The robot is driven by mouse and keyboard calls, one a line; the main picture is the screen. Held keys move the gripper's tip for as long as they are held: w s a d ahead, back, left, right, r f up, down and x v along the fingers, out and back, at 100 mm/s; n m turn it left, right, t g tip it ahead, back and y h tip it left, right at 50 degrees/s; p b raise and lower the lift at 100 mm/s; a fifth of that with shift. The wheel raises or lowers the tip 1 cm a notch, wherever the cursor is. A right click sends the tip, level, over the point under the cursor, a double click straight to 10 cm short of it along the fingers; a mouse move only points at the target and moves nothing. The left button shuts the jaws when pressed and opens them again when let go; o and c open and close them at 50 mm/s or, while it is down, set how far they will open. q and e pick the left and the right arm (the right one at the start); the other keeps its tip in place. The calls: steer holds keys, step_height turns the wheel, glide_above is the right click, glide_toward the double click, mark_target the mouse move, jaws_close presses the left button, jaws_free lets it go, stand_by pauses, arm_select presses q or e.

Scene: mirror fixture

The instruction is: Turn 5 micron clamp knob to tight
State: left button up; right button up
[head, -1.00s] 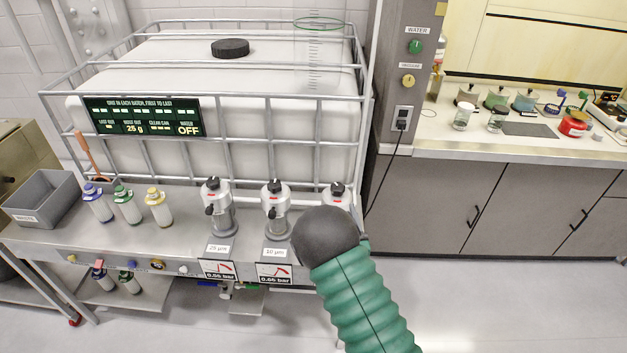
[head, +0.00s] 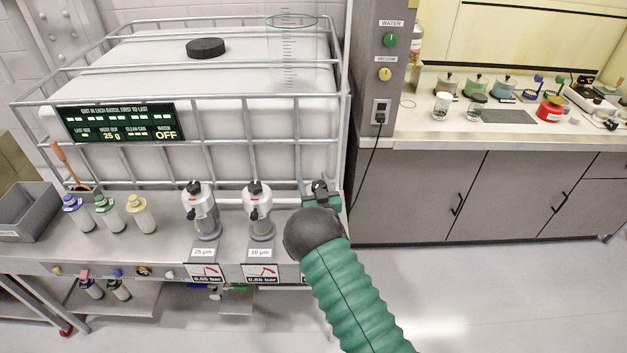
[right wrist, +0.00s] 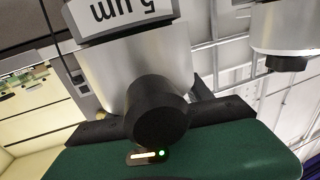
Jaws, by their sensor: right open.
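The 5 µm filter housing (right wrist: 150,65) fills the upper middle of the right wrist view, a silver cylinder with an upside-down label (right wrist: 125,12). A round black knob (right wrist: 158,112) sticks out from it toward the camera. My right gripper (head: 320,188) is open in front of this housing and hides most of it in the head view. In the right wrist view its green body and dark jaws lie along the bottom, around or just beside the knob; contact cannot be told. My left gripper is not in view.
The 10 µm housing (head: 258,212) stands close left of my right gripper, with the 25 µm housing (head: 201,212) farther left. A caged white tank (head: 200,100) rises behind. Several bottles (head: 140,213) and a grey bin (head: 30,212) stand at left.

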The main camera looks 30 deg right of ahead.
steer(key=shift+s+d+r, duration=0.25)
steer(key=shift+s+d, duration=0.4)
steer(key=shift+d, duration=0.2)
steer(key=shift+w+f, duration=0.1)
steer(key=shift+w+a+f, duration=0.1)
steer(key=shift+w+a, duration=0.15)
steer(key=shift+a, duration=0.05)
steer(key=shift+c, duration=1.2)
steer(key=shift+w+a, duration=0.1)
steer(key=shift+a, duration=0.2)
steer(key=shift+c, duration=1.1)
steer(key=shift+a, duration=0.15)
steer(key=shift+c, duration=1.3)
steer(key=shift+r, duration=0.2)
steer(key=shift+c, duration=1.3)
steer(key=shift+d, duration=0.35)
jaws_close()
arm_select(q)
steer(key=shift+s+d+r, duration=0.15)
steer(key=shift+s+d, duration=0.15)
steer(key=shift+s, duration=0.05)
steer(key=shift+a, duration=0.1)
arm_select(e)
steer(key=shift+a, duration=0.15)
